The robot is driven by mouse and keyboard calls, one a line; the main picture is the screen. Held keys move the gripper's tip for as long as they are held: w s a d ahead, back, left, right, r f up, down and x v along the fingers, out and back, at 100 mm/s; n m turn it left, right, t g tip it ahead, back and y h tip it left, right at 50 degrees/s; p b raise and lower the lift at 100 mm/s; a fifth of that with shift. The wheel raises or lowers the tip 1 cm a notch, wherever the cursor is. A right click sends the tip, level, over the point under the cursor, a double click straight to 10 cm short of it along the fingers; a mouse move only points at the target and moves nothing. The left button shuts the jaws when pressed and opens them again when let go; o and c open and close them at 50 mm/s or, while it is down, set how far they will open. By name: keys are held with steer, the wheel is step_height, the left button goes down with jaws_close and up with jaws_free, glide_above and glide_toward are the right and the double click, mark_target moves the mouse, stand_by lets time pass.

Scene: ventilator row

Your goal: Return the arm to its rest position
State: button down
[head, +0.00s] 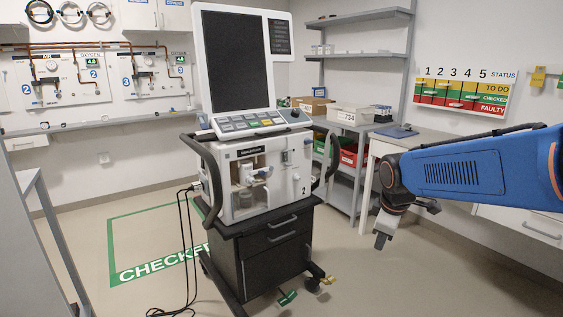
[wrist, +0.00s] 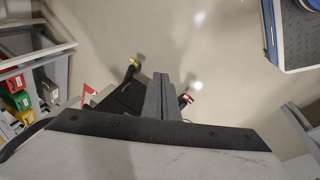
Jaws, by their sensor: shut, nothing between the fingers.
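My gripper (head: 383,240) hangs at the end of my blue arm (head: 465,172), on the right of the head view. It points down over open floor, to the right of the ventilator cart and apart from it. Its fingers are shut with nothing between them. In the wrist view the closed fingers (wrist: 160,98) show as a grey bar above the floor. The ventilator (head: 262,170), marked 2, stands upright on its dark cart (head: 268,250) in the middle of the head view. Its large screen (head: 236,60) is dark.
A green floor square (head: 112,240) marked CHECKED lies left of the cart, with black cables (head: 187,260) trailing there. A desk (head: 420,140) stands behind my arm. Shelves (head: 365,55) and crates (head: 350,157) stand at the back. A status board (head: 461,95) hangs on the right wall.

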steer(key=s+d+f+m+t, duration=0.1)
steer(key=s+m, duration=1)
steer(key=s, duration=1.4)
steer(key=shift+d+f+y, duration=0.25)
steer(key=shift+d+y, duration=0.05)
steer(key=shift+d, duration=0.1)
steer(key=shift+s, duration=0.1)
